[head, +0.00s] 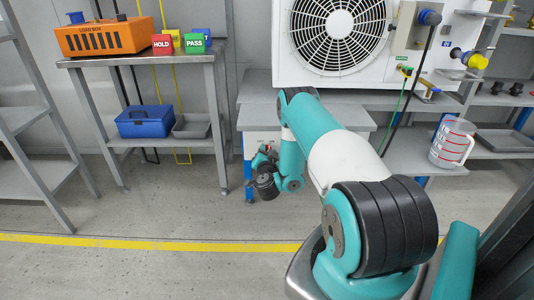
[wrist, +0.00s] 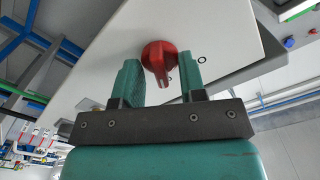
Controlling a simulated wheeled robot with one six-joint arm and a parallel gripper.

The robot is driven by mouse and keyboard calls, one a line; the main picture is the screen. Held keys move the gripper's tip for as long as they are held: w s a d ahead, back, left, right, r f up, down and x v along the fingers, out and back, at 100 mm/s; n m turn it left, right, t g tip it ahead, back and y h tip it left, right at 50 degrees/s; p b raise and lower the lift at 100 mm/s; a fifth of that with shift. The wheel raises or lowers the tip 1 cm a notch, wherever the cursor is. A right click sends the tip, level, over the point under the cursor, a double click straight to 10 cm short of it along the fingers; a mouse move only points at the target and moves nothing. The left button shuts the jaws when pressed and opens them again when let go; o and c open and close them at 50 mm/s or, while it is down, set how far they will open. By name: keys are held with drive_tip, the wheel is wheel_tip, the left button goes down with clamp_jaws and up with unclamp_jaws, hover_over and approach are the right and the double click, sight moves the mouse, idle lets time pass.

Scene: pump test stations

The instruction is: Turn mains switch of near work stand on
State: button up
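The red mains switch (wrist: 158,56) sits on a pale grey panel (wrist: 215,32) in the wrist view, its grip pointing down the picture towards my gripper. A small dark ring mark is on the panel to the switch's right. My gripper (wrist: 160,77) is open, with one green finger on each side of the switch and gaps showing between. I cannot tell any contact. In the head view my gripper (head: 266,160) is low at the front of the grey cabinet (head: 256,137) of the work stand. Only a speck of red shows there; my arm hides most of the switch.
A white fan unit (head: 331,38) stands on the bench above the cabinet. A measuring jug (head: 452,142) is on the right shelf. On the left, a table (head: 135,57) bears an orange load box (head: 104,37), with a blue toolbox (head: 145,121) beneath. The floor in front is clear.

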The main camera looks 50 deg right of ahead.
drive_tip(key=p+v, duration=1.7)
drive_tip(key=p, duration=0.8)
drive_tip(key=shift+s, duration=0.2)
drive_tip(key=shift+a, duration=0.1)
